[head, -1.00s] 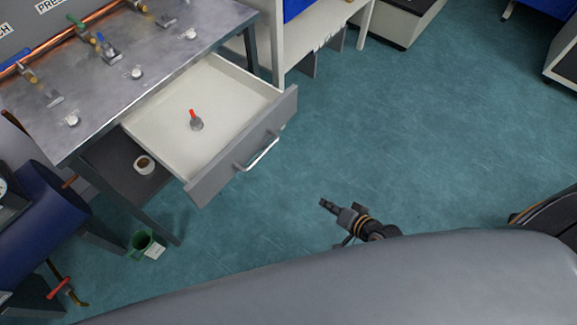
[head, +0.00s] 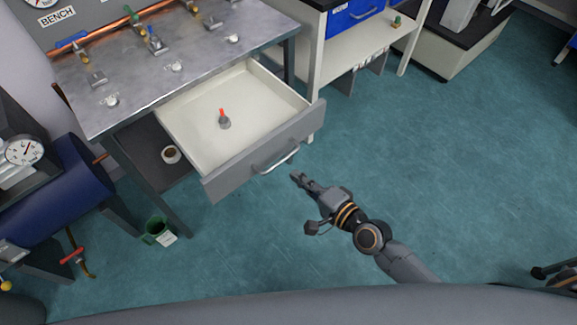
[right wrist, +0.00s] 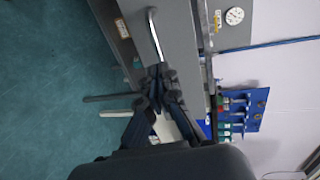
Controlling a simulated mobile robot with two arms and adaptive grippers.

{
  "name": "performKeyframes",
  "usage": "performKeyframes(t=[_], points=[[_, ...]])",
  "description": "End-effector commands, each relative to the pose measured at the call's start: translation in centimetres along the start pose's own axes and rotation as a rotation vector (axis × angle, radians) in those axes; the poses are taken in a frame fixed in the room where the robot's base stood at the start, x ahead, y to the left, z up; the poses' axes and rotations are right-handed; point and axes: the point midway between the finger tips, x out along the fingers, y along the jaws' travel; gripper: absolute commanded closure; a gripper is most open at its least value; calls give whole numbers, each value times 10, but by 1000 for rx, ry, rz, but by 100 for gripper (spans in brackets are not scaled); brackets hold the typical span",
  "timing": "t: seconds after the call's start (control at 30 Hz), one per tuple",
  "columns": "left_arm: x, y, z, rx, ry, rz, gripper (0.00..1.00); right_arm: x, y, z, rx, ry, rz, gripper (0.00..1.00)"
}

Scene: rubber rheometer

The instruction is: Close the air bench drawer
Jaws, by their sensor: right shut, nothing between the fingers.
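The air bench drawer (head: 262,159) stands pulled out from under the metal bench top (head: 150,71). Its white inside holds a small grey piece with a red top (head: 223,118). A silver bar handle (head: 277,160) is on its grey front. My right gripper (head: 297,178) is shut and empty, just in front of the drawer front, a little below and right of the handle in the head view. In the right wrist view the handle (right wrist: 155,36) shows beyond the shut fingertips (right wrist: 160,72); I cannot tell whether they touch the drawer. My left gripper is not in view.
A tape roll (head: 171,154) lies on the lower shelf. A white bench (head: 345,75) stands behind right. The floor (head: 430,160) right of the drawer is clear.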

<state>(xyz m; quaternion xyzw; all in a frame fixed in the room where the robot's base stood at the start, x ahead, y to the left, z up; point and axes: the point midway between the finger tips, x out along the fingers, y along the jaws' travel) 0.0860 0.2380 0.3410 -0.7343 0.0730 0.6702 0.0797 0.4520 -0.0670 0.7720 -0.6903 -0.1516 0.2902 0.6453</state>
Motion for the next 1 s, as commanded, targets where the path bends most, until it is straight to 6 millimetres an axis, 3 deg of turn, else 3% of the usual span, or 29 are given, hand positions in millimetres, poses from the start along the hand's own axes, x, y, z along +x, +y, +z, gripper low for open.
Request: performKeyframes(t=[0.1,0.3,0.83,1.0], points=[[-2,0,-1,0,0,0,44,22,-2,0,0,1,-2,100],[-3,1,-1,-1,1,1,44,42,0,0,0,0,-1,100],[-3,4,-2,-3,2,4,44,48,0,0,-1,1,-1,100],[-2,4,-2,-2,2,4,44,62,-4,0,1,0,-2,100]])
